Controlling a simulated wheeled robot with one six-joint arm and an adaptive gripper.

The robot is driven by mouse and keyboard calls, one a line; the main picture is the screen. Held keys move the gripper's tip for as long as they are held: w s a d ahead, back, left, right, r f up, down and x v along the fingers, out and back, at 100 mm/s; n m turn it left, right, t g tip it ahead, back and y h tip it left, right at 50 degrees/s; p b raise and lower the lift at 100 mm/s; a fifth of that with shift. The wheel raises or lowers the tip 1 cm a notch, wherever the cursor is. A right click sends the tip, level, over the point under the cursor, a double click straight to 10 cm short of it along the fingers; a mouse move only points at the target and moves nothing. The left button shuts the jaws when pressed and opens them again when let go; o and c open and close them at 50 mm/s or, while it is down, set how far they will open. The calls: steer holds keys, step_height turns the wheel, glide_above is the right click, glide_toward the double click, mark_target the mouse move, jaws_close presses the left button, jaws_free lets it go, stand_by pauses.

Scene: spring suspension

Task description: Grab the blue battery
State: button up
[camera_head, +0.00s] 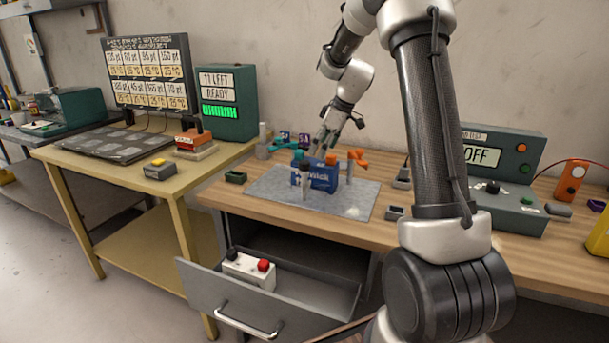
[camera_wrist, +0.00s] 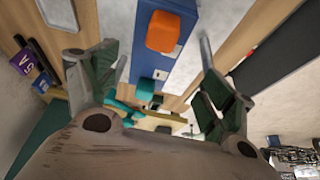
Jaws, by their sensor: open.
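A blue block with white lettering (camera_head: 323,180) stands on the grey mat (camera_head: 345,206) on the wooden bench; it appears to be the blue battery. In the wrist view, a long blue face (camera_wrist: 178,55) bears an orange block (camera_wrist: 163,32) and a teal block (camera_wrist: 147,90), and it looks like the same battery. My gripper (camera_head: 325,143) is above and behind the battery in the head view, pointing down. In the wrist view, my gripper (camera_wrist: 163,50) is open, one finger on each side of the blue face, with no clear contact. A dark upright cylinder (camera_head: 304,188) partly hides the battery's front.
Orange-topped posts (camera_head: 351,163) stand to the battery's right. Purple items (camera_head: 304,140) lie behind it to the left. The drawer (camera_head: 325,292) below is open and holds a white block with red and black knobs (camera_head: 248,270). A green console (camera_head: 505,170) stands right.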

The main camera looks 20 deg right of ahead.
mark_target(316, 161)
steer(key=x, duration=0.3)
steer(key=shift+w, duration=0.1)
steer(key=x, duration=0.5)
steer(key=shift+w+d, duration=0.2)
steer(key=shift+d, duration=0.15)
jaws_close()
steer(key=shift+w+r, duration=0.1)
steer(key=shift+r, duration=0.1)
